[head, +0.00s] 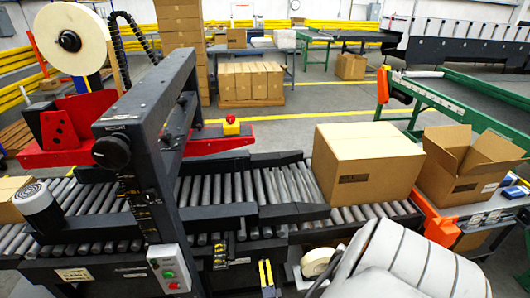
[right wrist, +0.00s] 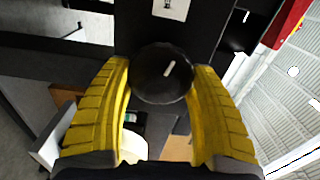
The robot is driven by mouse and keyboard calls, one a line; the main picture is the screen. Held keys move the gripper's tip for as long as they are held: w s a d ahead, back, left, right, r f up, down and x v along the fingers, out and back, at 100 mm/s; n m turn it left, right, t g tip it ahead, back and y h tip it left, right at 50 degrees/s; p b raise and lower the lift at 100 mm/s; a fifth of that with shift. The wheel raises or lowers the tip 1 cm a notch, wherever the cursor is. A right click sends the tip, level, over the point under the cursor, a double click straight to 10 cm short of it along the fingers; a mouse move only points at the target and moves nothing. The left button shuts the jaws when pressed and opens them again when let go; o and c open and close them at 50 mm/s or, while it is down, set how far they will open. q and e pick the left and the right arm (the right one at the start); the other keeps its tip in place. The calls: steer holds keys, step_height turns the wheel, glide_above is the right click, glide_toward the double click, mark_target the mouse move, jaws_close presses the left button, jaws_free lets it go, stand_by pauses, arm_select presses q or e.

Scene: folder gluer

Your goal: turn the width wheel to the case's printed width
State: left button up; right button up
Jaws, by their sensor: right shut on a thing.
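The width wheel shows in the right wrist view as a round black knob (right wrist: 163,72) with a white mark line, tilted off the picture's vertical. My right gripper (right wrist: 160,84) has its two yellow fingers closed on either side of it. In the head view the right gripper (head: 266,272) is low at the machine's near side, and the knob cannot be made out there. The closed case (head: 368,165) sits on the rollers at the right. Dark print (head: 353,178) on its near face is too small to read. My left gripper is not in view.
A black frame (head: 150,110) with another knob (head: 112,150) crosses the roller bed. A control box (head: 168,268) with green and red buttons is left of the gripper. An open carton (head: 467,170) stands at the right. A white ringed-top cylinder (head: 40,205) is far left.

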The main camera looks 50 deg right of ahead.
steer(key=shift+f+m, duration=0.1)
steer(key=shift+m, duration=1.1)
steer(key=shift+m, duration=0.3)
steer(key=o, duration=1.2)
steer(key=shift+s, duration=0.1)
steer(key=v, duration=1.1)
steer(key=shift+s+a, duration=0.25)
steer(key=shift+a, duration=0.05)
